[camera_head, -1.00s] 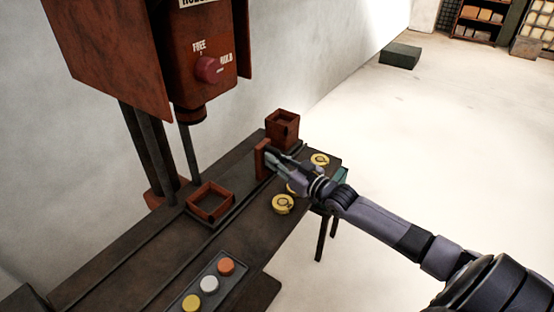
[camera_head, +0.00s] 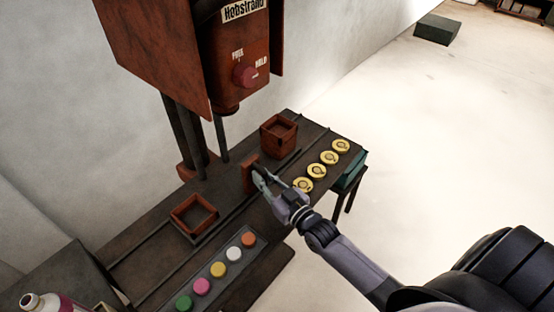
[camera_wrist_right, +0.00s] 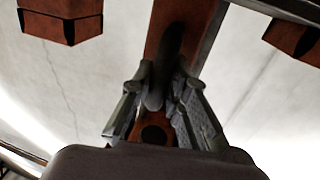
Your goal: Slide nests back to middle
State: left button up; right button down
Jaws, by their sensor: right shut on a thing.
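Two square rust-red nests sit on the rail of the dark bench in the head view, one near (camera_head: 194,214) and one farther back (camera_head: 279,135). A rust-red upright plate (camera_head: 249,174) stands between them. My right gripper (camera_head: 262,180) is at the plate, shut on a dark handle. In the right wrist view the dark handle (camera_wrist_right: 158,85) is between the fingers, in front of the rust-red plate (camera_wrist_right: 163,28), with parts of both nests at upper left (camera_wrist_right: 62,22) and upper right (camera_wrist_right: 291,38). My left gripper is not in view.
The rust-red press head (camera_head: 228,55) with a red knob (camera_head: 246,76) hangs behind the rail. Several yellow discs (camera_head: 329,158) line the bench's right edge. A strip of coloured buttons (camera_head: 218,269) lies in front.

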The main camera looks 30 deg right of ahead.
jog(key=shift+s+a+r, duration=0.1)
jog(key=shift+a+r, duration=0.3)
jog(key=shift+a, duration=0.25)
jog(key=c, duration=1.7)
grip_release()
jog(key=shift+o, duration=0.7)
jog(key=shift+s+f, duration=0.1)
jog(key=shift+f, duration=0.15)
jog(key=s+d, duration=0.2)
jog(key=s, duration=0.9)
jog(key=shift+s+d, duration=0.15)
jog(key=shift+s, duration=0.25)
